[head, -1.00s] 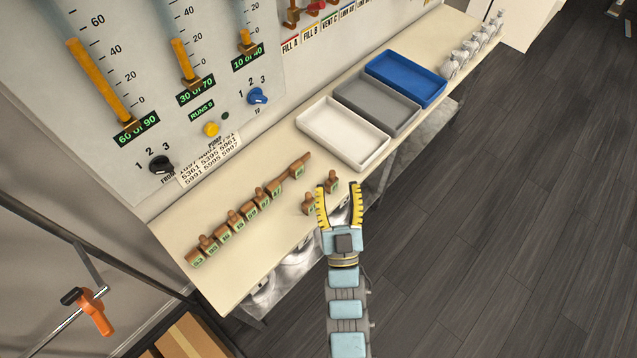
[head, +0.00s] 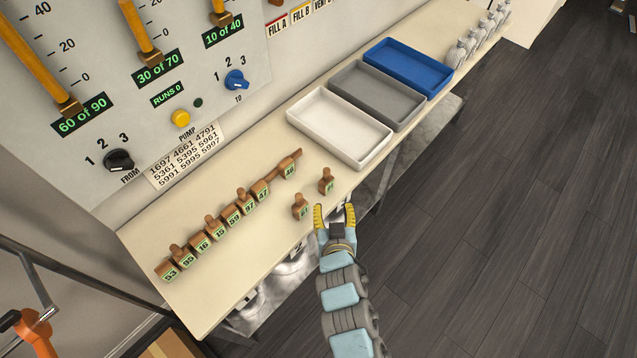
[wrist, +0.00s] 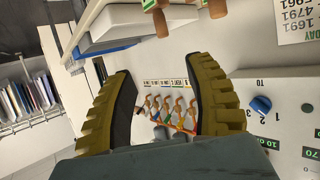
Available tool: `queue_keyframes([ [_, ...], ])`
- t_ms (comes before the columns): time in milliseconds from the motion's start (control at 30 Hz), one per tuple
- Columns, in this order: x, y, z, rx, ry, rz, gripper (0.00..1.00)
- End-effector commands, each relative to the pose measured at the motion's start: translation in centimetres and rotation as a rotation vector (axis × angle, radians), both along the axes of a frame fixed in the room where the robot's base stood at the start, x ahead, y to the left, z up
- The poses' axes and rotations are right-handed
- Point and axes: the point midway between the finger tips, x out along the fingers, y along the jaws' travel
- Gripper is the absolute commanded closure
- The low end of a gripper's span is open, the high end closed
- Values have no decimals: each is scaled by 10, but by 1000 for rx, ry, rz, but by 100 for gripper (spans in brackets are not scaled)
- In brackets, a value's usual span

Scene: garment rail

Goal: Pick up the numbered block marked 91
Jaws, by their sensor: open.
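Several wooden numbered blocks with knob handles and green labels stand on the bench. Two stand apart from the row near the front edge: the nearer block (head: 301,211), whose label may end in 1, and the farther block (head: 326,186), whose label I cannot read. I cannot tell for certain which block is marked 91. My gripper (head: 334,212) is open and empty, just right of and below these two blocks, by the bench's front edge. In the wrist view its fingers are spread wide, with two wooden handles (wrist: 160,20) at the top edge, beyond the fingers.
A white tray (head: 340,152), a grey tray (head: 376,95) and a blue tray (head: 408,66) stand farther right. A control panel (head: 120,115) rises behind.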

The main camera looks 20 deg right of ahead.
Motion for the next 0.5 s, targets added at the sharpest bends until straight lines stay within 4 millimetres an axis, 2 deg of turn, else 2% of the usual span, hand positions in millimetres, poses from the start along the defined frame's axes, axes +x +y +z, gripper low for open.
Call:
queue_keyframes([
  [167, 7, -3, -7, 1, 13, -4, 46],
  [500, 46, -16, -24, 0, 10, -4, 46],
])
